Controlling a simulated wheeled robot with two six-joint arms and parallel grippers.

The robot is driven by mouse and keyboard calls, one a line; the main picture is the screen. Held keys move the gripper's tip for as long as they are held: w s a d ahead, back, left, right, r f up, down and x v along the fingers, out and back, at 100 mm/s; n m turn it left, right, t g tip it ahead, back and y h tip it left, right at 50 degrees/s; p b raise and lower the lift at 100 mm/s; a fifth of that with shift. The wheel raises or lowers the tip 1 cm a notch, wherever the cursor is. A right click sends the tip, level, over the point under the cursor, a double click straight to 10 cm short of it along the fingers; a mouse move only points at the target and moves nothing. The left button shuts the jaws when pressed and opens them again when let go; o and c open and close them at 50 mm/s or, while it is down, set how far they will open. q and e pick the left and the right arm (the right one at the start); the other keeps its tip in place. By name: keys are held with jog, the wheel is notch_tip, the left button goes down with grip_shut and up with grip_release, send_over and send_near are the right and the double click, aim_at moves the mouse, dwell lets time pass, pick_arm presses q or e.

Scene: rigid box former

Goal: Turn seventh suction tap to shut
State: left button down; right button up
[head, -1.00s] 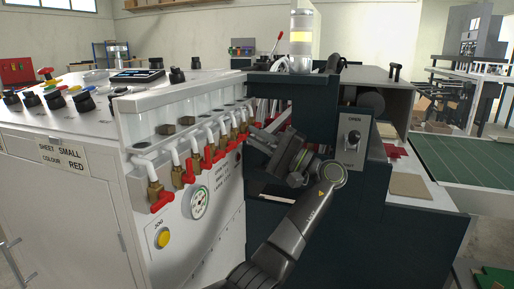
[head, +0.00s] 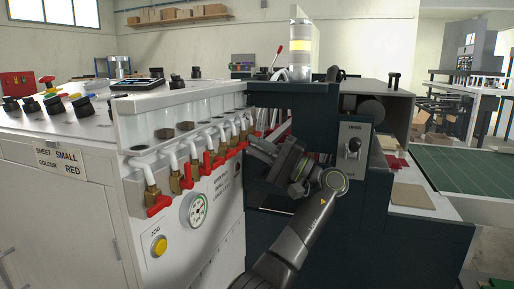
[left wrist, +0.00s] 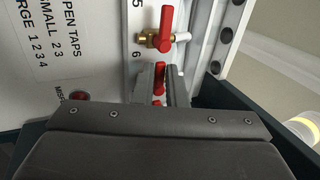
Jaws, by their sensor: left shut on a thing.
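A row of brass suction taps with red handles runs along the white machine's side in the head view; the nearest tap's handle (head: 159,206) sticks out sideways. My left gripper (head: 251,146) is at the far end of this row. In the left wrist view, my left gripper (left wrist: 161,85) is shut on a red tap handle (left wrist: 160,78), below the printed 6. The handle shows between the two fingers; its brass body and number are hidden. Another tap (left wrist: 166,38) with its red handle pointing up sits just above, clear of the fingers. My right gripper is not in view.
A pressure gauge (head: 197,210) and a yellow button (head: 159,245) are below the taps. Glass jars (head: 163,122) stand behind the taps. A printed label panel (left wrist: 60,50) lies beside the taps.

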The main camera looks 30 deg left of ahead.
pick_arm(q)
jog(key=shift+f, duration=0.2)
jog(key=c, duration=1.5)
grip_release()
jog(key=shift+r, duration=0.1)
jog(key=shift+d, duration=0.15)
